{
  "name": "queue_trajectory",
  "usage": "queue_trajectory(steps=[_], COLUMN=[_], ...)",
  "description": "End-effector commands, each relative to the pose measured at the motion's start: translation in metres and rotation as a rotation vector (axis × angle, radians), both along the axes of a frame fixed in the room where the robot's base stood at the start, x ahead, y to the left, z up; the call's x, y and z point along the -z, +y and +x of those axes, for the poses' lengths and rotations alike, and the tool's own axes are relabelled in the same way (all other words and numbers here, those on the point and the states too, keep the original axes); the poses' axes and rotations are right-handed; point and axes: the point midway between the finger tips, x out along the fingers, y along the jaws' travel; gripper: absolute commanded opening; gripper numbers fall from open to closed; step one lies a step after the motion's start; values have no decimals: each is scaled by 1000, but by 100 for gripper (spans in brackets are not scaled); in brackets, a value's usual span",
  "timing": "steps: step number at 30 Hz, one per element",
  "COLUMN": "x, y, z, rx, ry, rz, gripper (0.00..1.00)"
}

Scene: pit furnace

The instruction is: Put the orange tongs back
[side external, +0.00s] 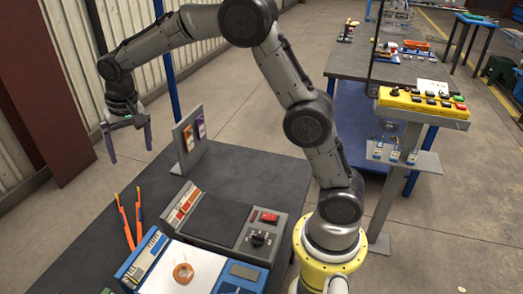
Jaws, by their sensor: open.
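My gripper (128,160) is raised at the upper left, beyond the bench's left edge. Its two purple-grey fingers point down and stand wide apart with nothing between them. It is well apart from the tongs. I cannot make out a holder for the tongs.
An upright grey panel (178,150) with orange and purple items stands at the bench's back. A furnace-like unit (216,219) and a blue box with a copper-coloured ring (183,273) fill the front. A yellow control box (424,105) stands at the right. Bare bench (250,168) shows behind the unit.

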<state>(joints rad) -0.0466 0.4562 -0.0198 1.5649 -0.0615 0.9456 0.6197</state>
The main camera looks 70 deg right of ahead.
Motion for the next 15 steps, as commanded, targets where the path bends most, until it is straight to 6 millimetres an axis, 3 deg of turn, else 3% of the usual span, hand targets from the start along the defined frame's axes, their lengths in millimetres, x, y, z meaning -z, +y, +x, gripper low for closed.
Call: queue_trajectory(steps=[1,6,10,15], x=[-21,-66,-87,-97], y=[-2,-6,-9,-12], z=[-20,-87,-142,-215], rx=[-28,-134,-216,-321], ry=[-22,-76,-119,-173], rz=[-3,-18,-36,-66], gripper=[100,100,100,100])
